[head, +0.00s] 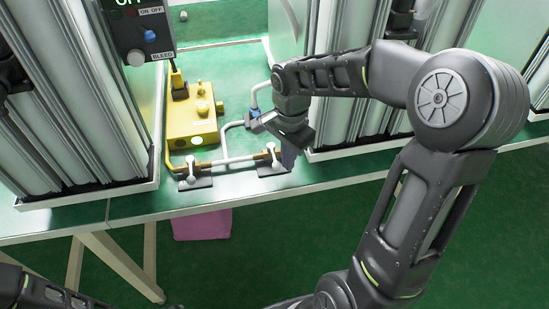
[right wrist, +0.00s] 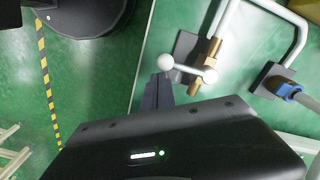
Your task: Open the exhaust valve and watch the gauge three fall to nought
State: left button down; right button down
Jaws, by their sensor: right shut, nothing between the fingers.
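Two brass valves with white handles sit on dark plates at the bench's front edge, a left valve (head: 190,170) and a right valve (head: 272,158), joined by white pipe. I cannot tell which is the exhaust valve. My right gripper (head: 289,157) is shut and empty, pointing down just beside the right valve. In the right wrist view its fingers (right wrist: 160,84) lie close to one ball end of the white handle (right wrist: 188,70); I cannot tell whether they touch. The handle lies across the brass body (right wrist: 205,62). No readable gauge three shows. My left gripper is out of view.
A yellow box (head: 193,118) stands behind the valves. A dark control box (head: 137,32) marked ON OFF and BLEED is at the upper left. Tall sieve columns (head: 65,95) flank the valves. A blue fitting (right wrist: 288,88) sits on the pipe. A pink block (head: 202,225) is below the bench.

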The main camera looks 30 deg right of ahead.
aim_at(276, 164)
jog(key=shift+a, duration=0.1)
jog(key=shift+a, duration=0.8)
jog(key=shift+w+a+b, duration=0.2)
jog(key=shift+a+b, duration=0.15)
jog(key=shift+a, duration=0.45)
jog(key=shift+w+a, duration=0.45)
jog(key=shift+a, duration=0.4)
